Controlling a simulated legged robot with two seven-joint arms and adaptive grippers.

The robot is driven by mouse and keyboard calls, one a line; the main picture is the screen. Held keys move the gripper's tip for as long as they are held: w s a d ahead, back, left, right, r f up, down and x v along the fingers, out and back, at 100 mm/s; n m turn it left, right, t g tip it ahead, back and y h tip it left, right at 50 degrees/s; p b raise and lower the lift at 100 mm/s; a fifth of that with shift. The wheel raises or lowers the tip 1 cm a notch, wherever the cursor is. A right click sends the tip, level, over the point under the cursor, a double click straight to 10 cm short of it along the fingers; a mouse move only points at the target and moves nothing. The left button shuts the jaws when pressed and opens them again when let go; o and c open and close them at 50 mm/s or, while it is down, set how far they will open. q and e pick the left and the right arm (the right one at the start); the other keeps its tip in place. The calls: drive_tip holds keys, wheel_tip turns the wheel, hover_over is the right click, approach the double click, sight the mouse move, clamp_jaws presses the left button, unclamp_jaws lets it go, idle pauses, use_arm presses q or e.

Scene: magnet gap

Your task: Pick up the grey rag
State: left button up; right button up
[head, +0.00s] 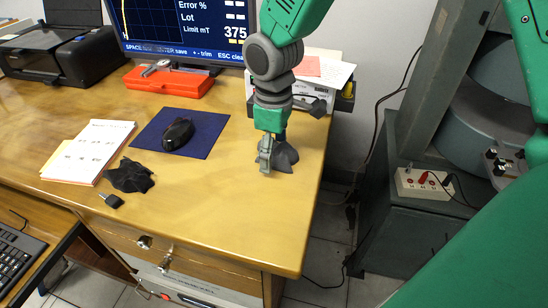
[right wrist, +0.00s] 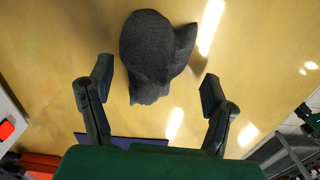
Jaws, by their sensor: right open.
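The grey rag (head: 287,156) lies crumpled on the wooden desk near its right edge, partly behind my right gripper (head: 268,151) in the head view. In the right wrist view the rag (right wrist: 153,50) is a dark grey, knitted-looking heap. My right gripper (right wrist: 157,84) is open above the desk, with one finger on each side of the rag's lower part in that picture. Both fingers look apart from the cloth. I cannot tell how high the fingertips are above it. My left gripper is not in view.
The desk (head: 235,205) is bare in front of the rag. A blue mat (head: 205,126) with a black mouse (head: 177,133), a black crumpled piece (head: 130,176) and papers (head: 88,150) lie left. A box with papers (head: 318,75) and a monitor (head: 185,30) stand behind.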

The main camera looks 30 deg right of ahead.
drive_tip(key=shift+d+f, duration=0.15)
drive_tip(key=shift+d, duration=0.55)
drive_tip(key=c, duration=1.3)
drive_tip(key=shift+o, duration=0.2)
drive_tip(key=shift+a, duration=0.1)
